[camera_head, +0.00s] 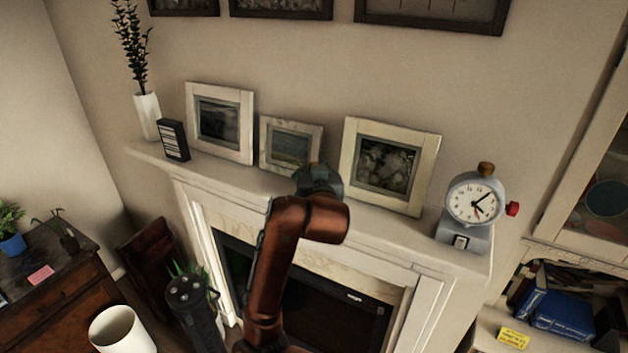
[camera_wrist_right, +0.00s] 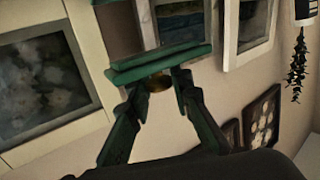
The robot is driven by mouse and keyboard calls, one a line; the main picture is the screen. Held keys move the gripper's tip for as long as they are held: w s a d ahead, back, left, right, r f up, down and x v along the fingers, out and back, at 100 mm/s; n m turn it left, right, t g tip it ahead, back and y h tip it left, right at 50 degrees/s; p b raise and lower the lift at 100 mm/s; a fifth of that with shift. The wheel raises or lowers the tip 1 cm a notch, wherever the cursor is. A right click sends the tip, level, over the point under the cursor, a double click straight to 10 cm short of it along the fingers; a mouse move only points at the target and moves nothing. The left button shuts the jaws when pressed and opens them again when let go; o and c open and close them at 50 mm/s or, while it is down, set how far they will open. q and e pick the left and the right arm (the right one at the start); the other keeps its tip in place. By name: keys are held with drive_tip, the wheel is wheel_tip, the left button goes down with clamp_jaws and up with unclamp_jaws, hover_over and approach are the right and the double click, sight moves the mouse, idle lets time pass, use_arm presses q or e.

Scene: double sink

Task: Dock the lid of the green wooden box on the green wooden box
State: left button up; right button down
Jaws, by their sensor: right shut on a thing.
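The green lid (camera_wrist_right: 160,62) shows in the right wrist view as a flat, stepped green slab with a small brass-coloured knob (camera_wrist_right: 158,83). My right gripper (camera_wrist_right: 157,86) is shut on the lid, with its fingertips on both sides of the knob. In the head view my right gripper (camera_head: 318,180) is in front of the mantel, between the middle and right picture frames. My own arm hides its fingers and the lid there. I cannot make out the green wooden box in either view. My left gripper is not in view.
The white mantel (camera_head: 395,236) holds a left frame (camera_head: 221,158), a small middle frame (camera_head: 268,158), a large right frame (camera_head: 348,170), a dark box (camera_head: 173,140), a white vase (camera_head: 147,116) and a grey clock (camera_head: 472,202). Some bare mantel shows between the right frame and clock.

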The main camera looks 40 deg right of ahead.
drive_tip(key=f, duration=0.1)
drive_tip(key=w+d+f, duration=0.1)
drive_tip(key=w+f, duration=0.1)
drive_tip(key=shift+d+f, duration=0.1)
drive_tip(key=shift+d, duration=0.25)
drive_tip(key=f, duration=0.3)
drive_tip(key=shift+w+d+f+p, duration=0.1)
drive_tip(key=shift+w+f+p, duration=0.05)
drive_tip(key=shift+w+p, duration=0.15)
drive_tip(key=shift+s+f, duration=0.1)
drive_tip(key=shift+f, duration=0.05)
drive_tip(key=shift+f, duration=0.4)
drive_tip(key=c, duration=1.7)
unclamp_jaws()
drive_tip(key=shift+c, duration=0.2)
